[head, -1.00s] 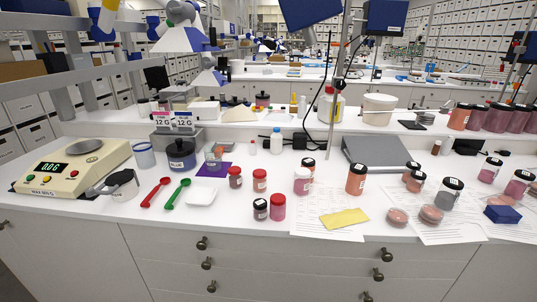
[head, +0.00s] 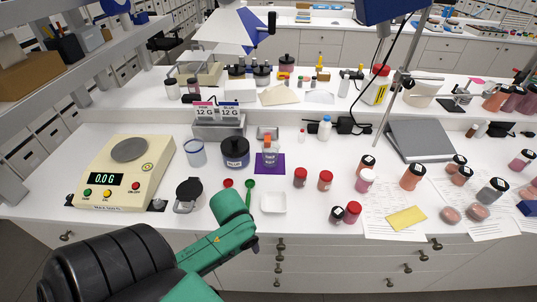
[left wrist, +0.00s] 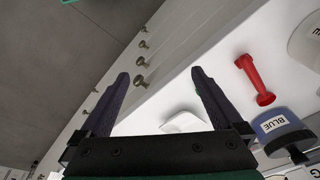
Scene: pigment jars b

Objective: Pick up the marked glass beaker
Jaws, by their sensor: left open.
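A clear glass beaker with an orange-brown mark (head: 270,153) stands upright on a purple mat (head: 268,170), right of a dark blue lidded jar (head: 235,152). Another clear container with a blue rim (head: 195,153) stands left of that jar, beside the scale. My left arm reaches in over the counter's front edge in the head view; its fingers are hard to make out there. In the left wrist view my left gripper (left wrist: 160,73) is open and empty, its fingers pointing over the counter edge. That view shows the jar labelled BLUE (left wrist: 275,128) but no beaker I can make out. My right gripper is not in view.
A scale (head: 125,170) reads 0.0 G. Several pigment jars, papers and a yellow card (head: 406,218) are at right.

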